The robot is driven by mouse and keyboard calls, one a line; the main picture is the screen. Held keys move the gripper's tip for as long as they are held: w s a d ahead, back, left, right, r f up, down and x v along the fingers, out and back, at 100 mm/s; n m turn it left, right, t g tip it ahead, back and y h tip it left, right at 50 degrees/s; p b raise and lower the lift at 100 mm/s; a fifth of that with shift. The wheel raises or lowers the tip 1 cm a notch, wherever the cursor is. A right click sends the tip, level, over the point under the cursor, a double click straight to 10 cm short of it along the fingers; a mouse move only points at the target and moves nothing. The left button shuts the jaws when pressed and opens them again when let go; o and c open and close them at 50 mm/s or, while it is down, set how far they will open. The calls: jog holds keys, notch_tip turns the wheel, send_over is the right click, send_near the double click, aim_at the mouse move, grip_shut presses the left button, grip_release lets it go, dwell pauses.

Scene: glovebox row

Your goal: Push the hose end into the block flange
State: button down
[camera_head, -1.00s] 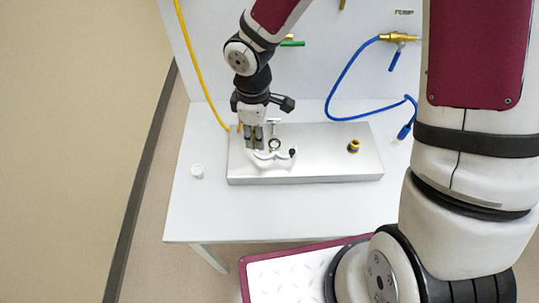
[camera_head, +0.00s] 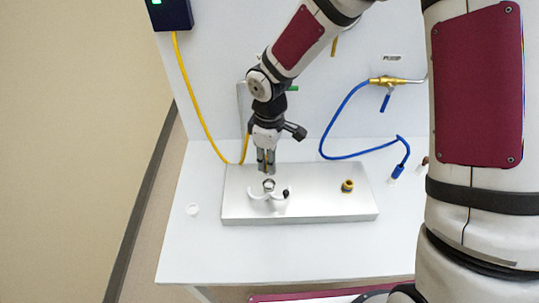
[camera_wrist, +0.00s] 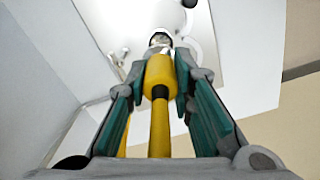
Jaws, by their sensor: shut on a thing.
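My gripper (camera_head: 265,172) points down at the left part of the metal block (camera_head: 312,208). In the wrist view its green-padded fingers (camera_wrist: 162,90) are shut on the yellow hose end (camera_wrist: 160,75), with the yellow hose running back between them. The block flange, a small metal ring (camera_head: 269,184), stands on the block just below my fingertips. It also shows in the wrist view (camera_wrist: 160,40), straight ahead of the hose end. A white clamp (camera_head: 268,195) with a dark knob lies open around the flange. Whether hose end and flange touch is unclear.
A brass-yellow fitting (camera_head: 347,186) stands on the block to the right. A blue hose (camera_head: 350,105) hangs from the pump valve, its end (camera_head: 397,171) right of the block. The table front is clear.

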jog(key=shift+f+b, duration=0.65)
jog(key=shift+f, duration=1.5)
jog(key=shift+f+b, duration=0.35)
jog(key=shift+f, duration=0.8)
jog(key=c, duration=1.3)
grip_release()
notch_tip(320, 180, up, 12)
